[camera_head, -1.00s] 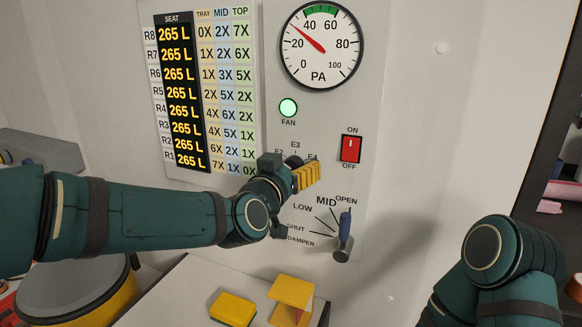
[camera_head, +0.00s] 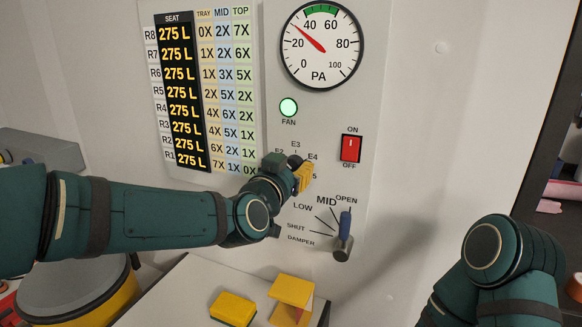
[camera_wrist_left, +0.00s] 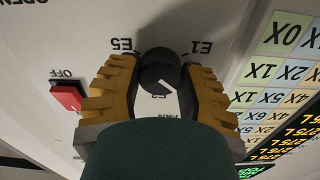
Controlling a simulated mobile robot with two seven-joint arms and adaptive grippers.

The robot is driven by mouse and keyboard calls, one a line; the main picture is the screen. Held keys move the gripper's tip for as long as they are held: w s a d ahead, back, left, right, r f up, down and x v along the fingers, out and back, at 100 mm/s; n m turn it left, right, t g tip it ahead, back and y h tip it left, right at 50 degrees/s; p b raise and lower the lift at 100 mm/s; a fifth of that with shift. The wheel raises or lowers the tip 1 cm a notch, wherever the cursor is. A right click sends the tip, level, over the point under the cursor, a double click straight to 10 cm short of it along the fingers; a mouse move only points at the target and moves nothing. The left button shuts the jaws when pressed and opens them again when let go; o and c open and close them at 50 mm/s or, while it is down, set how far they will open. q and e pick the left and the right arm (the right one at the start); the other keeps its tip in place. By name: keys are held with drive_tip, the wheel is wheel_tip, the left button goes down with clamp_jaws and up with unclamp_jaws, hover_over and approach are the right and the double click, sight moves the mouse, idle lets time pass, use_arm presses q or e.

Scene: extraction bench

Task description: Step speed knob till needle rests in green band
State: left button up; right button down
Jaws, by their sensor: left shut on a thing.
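The speed knob (camera_wrist_left: 158,72) is dark and round with a white pointer line, ringed by E labels on the panel. My left gripper (camera_wrist_left: 162,82) has its yellow ribbed fingers on both sides of the knob and is shut on it. In the head view the left gripper (camera_head: 303,176) covers most of the knob. The round PA gauge (camera_head: 345,72) is above; its red needle (camera_head: 309,39) points between 20 and 40, left of the green band (camera_head: 323,9) at the top. My right arm shows at the lower right, its gripper out of view.
The green fan lamp (camera_head: 288,107) is lit. A red switch (camera_head: 351,149) is right of the knob and a blue-handled damper lever (camera_head: 345,226) below. The seat display (camera_head: 182,96) reads 275 L. Yellow blocks (camera_head: 234,308) lie on the bench below.

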use_arm(q)
drive_tip(key=m, duration=0.5)
drive_tip(key=shift+d+r+p, duration=0.1)
drive_tip(key=shift+r+p, duration=0.05)
drive_tip(key=shift+p, duration=0.2)
drive_tip(key=shift+m+p, duration=0.35)
drive_tip(key=shift+m, duration=2.05)
drive_tip(key=o, duration=1.2)
drive_tip(key=v, duration=1.2)
